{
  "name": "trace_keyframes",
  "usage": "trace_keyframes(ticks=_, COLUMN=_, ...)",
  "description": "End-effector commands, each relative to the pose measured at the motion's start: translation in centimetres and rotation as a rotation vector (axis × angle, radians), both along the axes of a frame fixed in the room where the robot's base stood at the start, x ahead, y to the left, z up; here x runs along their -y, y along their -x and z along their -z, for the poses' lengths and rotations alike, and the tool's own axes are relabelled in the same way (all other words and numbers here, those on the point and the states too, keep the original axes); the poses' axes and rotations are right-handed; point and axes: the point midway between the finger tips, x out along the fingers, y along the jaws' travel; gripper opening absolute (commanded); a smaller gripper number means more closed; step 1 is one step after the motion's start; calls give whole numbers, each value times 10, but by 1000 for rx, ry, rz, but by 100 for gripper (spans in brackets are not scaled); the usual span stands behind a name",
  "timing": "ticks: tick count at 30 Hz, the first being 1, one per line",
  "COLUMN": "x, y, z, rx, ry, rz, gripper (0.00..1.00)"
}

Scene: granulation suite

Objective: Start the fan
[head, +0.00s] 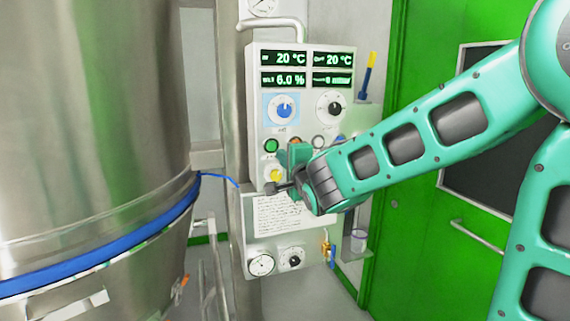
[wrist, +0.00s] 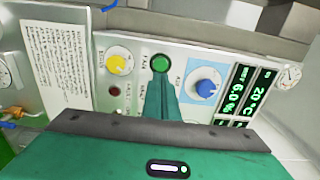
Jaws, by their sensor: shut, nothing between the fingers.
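A control panel (head: 254,100) stands on a column, and it also shows turned in the wrist view (wrist: 180,62). Its round green button (head: 271,145), labelled FAN, shows just past my fingertips in the wrist view (wrist: 161,63). My gripper (head: 296,152) is at the panel's lower middle, just right of the green button in the head view. Its fingers are shut together and empty in the wrist view (wrist: 160,84). I cannot tell whether the tips touch the button. The gripper hides part of the panel's lower right.
A blue knob (head: 284,110) and a black knob (head: 335,106) sit above the button, a yellow knob (head: 276,175) below. A red button (wrist: 115,91) is near the yellow knob. A large steel vessel (head: 95,120) stands at left, a green door (head: 430,60) at right.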

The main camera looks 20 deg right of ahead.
Motion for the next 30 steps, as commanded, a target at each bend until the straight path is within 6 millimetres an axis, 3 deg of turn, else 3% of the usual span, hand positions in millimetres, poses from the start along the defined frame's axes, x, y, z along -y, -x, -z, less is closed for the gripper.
trace_keyframes(ticks=6, x=0, y=-40, z=1, rx=-1, ry=0, rz=0, gripper=0)
trace_keyframes(ticks=12, x=0, y=-63, z=0, rx=0, ry=-1, rz=-1, gripper=0)
trace_keyframes(ticks=30, x=0, y=-76, z=0, rx=0, ry=0, rz=0, gripper=0)
